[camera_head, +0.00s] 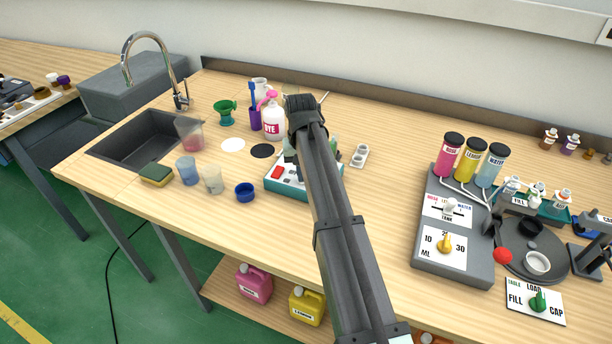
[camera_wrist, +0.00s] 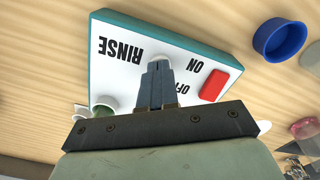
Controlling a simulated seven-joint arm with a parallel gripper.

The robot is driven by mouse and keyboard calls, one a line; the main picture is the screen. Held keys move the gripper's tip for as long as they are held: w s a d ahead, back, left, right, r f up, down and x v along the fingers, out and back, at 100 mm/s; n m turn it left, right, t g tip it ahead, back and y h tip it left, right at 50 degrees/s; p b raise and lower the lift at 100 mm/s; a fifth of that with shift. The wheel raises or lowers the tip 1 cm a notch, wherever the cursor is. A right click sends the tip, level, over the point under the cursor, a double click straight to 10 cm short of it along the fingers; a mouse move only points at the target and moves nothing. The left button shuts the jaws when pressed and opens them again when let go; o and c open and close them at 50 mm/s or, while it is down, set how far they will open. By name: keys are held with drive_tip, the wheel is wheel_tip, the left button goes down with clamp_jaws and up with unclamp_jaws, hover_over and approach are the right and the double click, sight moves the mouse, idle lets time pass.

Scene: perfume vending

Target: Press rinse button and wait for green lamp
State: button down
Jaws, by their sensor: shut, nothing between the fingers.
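The rinse unit is a teal box with a white top (camera_wrist: 125,50), marked RINSE, ON and OFF. It fills the middle of the wrist view and is partly hidden behind my arm in the head view (camera_head: 272,186). A red switch (camera_wrist: 214,85) sits by the OFF mark. No lit green lamp is visible.
The grey dispenser (camera_head: 425,262) stands at right. Bare bench top (camera_head: 385,200) lies between unit and dispenser.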

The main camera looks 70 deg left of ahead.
drive_tip(key=shift+r, duration=2.55)
